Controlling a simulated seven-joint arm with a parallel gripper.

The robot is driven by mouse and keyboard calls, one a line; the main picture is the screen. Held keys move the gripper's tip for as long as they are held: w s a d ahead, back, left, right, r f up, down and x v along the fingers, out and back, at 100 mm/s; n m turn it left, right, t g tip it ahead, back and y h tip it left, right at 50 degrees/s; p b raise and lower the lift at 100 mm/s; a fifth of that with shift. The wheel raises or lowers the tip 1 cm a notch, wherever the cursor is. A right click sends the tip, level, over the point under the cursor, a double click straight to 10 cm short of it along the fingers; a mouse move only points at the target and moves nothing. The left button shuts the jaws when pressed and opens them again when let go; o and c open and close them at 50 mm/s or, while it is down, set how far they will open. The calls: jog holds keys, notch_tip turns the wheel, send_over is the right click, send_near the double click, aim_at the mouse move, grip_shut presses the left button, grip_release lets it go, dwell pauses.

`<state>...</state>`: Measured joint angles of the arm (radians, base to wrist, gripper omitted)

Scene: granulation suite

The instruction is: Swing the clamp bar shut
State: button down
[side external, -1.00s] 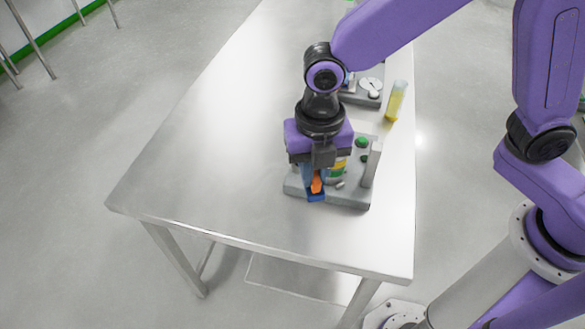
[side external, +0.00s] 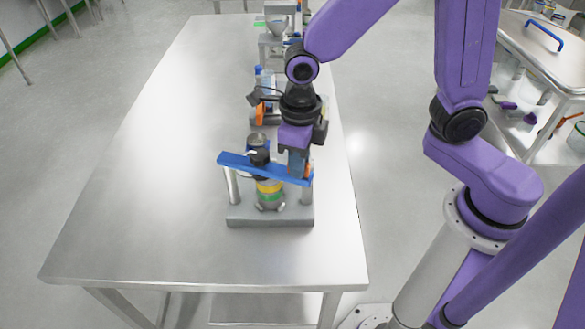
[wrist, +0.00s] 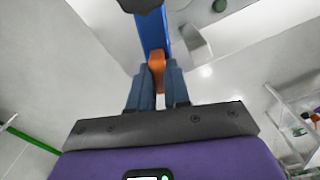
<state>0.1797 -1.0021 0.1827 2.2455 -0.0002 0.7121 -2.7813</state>
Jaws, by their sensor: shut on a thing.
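The blue clamp bar (side external: 238,164) lies across the top of a grey fixture base (side external: 270,218), spanning from the left post (side external: 231,185) to the right post (side external: 307,194). A round part with yellow and green bands (side external: 270,190) stands under its middle, and a black knob (side external: 259,156) sits on the bar. My gripper (side external: 298,166) is at the bar's right end, pointing down. In the wrist view its fingers (wrist: 157,90) are shut on the bar's orange grip (wrist: 156,62); the blue bar (wrist: 152,30) extends beyond. Whether the bar touches the right post is hidden by the fingers.
Behind the fixture on the steel table (side external: 150,220) stand other apparatus (side external: 264,85) and a hopper-like device (side external: 277,25). The table's left and front are clear. A cart (side external: 545,60) stands off at the right.

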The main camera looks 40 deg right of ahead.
jog(key=shift+w+d+f+n, duration=0.2)
jog(key=shift+d+n, duration=0.3)
jog(key=shift+d, duration=0.1)
jog(key=c, duration=1.1)
grip_release()
jog(key=shift+a+r, duration=0.1)
notch_tip(320, 180, up, 17)
jog(key=shift+r, duration=0.2)
